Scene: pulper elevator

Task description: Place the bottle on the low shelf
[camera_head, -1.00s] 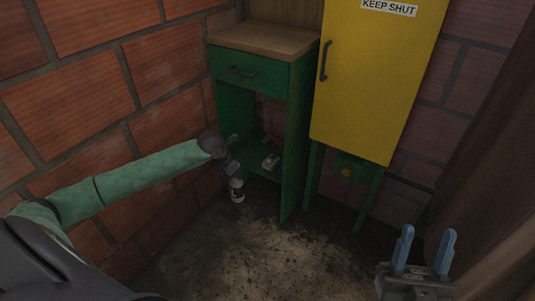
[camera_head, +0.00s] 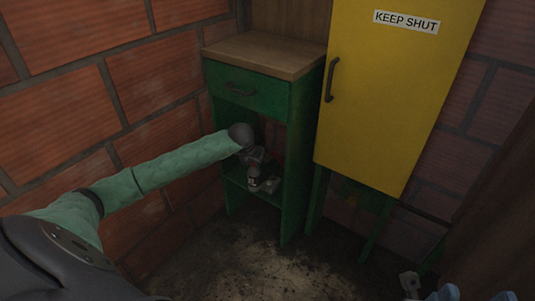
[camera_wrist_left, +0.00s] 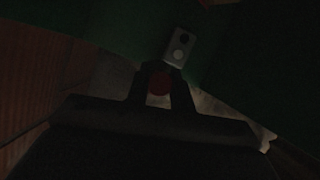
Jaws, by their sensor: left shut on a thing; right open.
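My left gripper (camera_head: 256,160) reaches into the open space of the green cabinet and is shut on the bottle (camera_head: 253,183). The bottle shows small and dim below the fingers, just over or on the low shelf (camera_head: 236,178); I cannot tell whether it touches. In the left wrist view a round reddish cap (camera_wrist_left: 159,84) sits between the fingers. My right gripper (camera_head: 475,294) is open at the bottom edge, only its blue fingertips showing.
A small grey box with two round spots (camera_wrist_left: 179,48) lies on the shelf beside the bottle. A drawer (camera_head: 245,90) is above the opening. A yellow cabinet marked KEEP SHUT (camera_head: 390,90) stands to the right. A brick wall (camera_head: 160,90) is close on the left.

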